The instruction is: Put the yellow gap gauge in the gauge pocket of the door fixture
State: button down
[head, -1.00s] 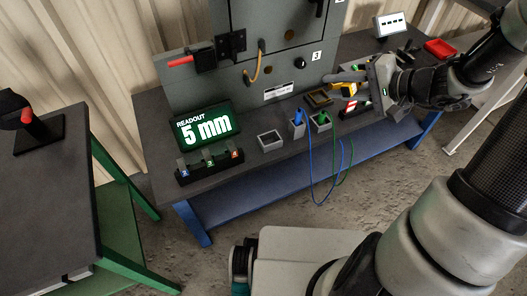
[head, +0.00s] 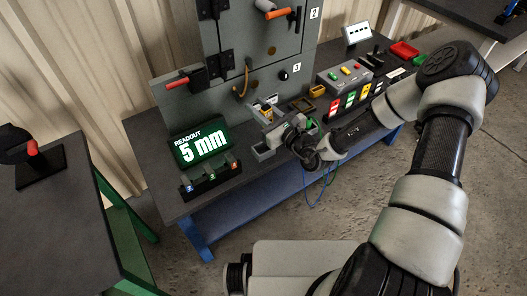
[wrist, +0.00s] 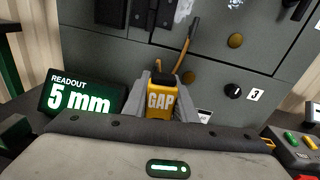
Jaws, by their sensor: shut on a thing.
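The yellow gap gauge (wrist: 160,103), marked GAP with a black top, stands between the two grey fingers of my gripper (wrist: 162,90) in the wrist view. My gripper (head: 266,113) is shut on it, in front of the grey cabinet door (head: 245,50). In the head view the gauge is small and mostly hidden by the gripper. An open grey pocket (head: 262,153) on the bench is partly covered by my wrist. I cannot tell whether it is the gauge pocket.
A readout (head: 202,147) shows 5 mm, with a rack of numbered blocks (head: 211,180) before it. A cable hangs off the bench front. A button box (head: 345,74), coloured cards (head: 350,98) and a red tray (head: 404,50) stand to the right. Door handles and hinges protrude.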

jog(key=shift+m+t+h, duration=0.4)
jog(key=shift+m+t, duration=0.2)
jog(key=shift+m, duration=0.2)
jog(key=f+b, duration=0.1)
jog(key=f, duration=0.2)
jog(key=f+b, duration=0.1)
jog(key=f, duration=0.3)
jog(key=f+b, duration=0.1)
jog(key=f, duration=0.3)
jog(key=shift+w+a+f, duration=0.2)
jog(key=shift+a, duration=0.15)
jog(key=shift+f, duration=0.15)
jog(key=c, duration=1.4)
grip_release()
jog(key=shift+c, duration=0.2)
